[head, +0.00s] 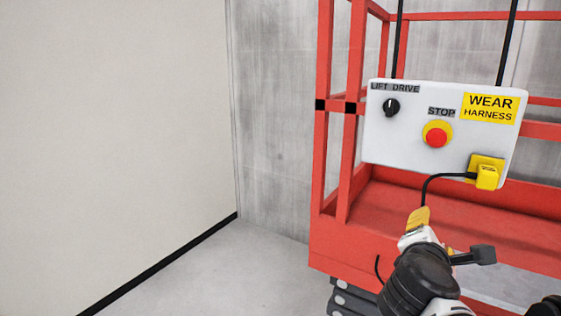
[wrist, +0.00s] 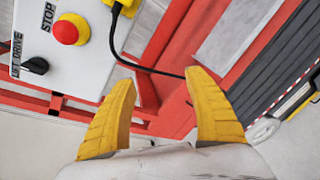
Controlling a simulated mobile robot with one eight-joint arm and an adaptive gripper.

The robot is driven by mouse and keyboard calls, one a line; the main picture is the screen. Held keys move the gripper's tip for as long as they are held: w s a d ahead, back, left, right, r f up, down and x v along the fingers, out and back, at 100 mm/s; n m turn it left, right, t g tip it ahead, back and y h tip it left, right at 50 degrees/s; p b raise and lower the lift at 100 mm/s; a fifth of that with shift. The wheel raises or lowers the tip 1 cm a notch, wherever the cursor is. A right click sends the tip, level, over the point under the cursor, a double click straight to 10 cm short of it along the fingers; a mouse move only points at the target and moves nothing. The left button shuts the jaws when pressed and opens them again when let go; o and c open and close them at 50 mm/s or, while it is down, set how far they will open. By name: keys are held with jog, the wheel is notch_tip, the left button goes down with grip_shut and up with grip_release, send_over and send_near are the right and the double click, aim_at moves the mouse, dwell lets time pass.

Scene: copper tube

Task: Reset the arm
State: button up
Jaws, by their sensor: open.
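My gripper (head: 419,217) is in the lower right of the head view, below the white control panel (head: 400,150) and apart from it. In the wrist view its two yellow fingers (wrist: 163,82) stand wide apart with nothing held between them. A black cable (head: 437,178) runs from the yellow plug (head: 487,177) at the panel's lower right corner down behind my gripper. In the wrist view the cable (wrist: 150,70) passes beyond the fingertips. I cannot tell how far the cable is from the fingers.
The panel carries a black lift/drive knob (head: 391,107), a red stop button (head: 436,139) and a yellow harness sign (head: 490,107). It hangs at a red lift platform (head: 327,180) with guard rails. A pale wall (head: 115,130) stands left. The grey floor (head: 225,275) between is clear.

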jog(key=s+a+f+m+g+y+b, duration=0.1)
jog(key=s+a+f+m+y+b, duration=0.2)
jog(key=f, duration=1.2)
jog(key=s+a+f+m+g+y+b, duration=0.2)
jog(key=s+a+f+m+b, duration=0.3)
jog(key=f+m+b, duration=0.4)
jog(key=s+a+f+m+g+y+b, duration=0.2)
jog(key=s+a+f+m+y+b, duration=0.2)
jog(key=f+b, duration=1.2)
notch_tip(320, 180, down, 6)
jog(key=m, duration=0.3)
jog(key=shift+s+b, duration=0.15)
jog(key=shift+b, duration=0.2)
jog(key=shift+f, duration=0.1)
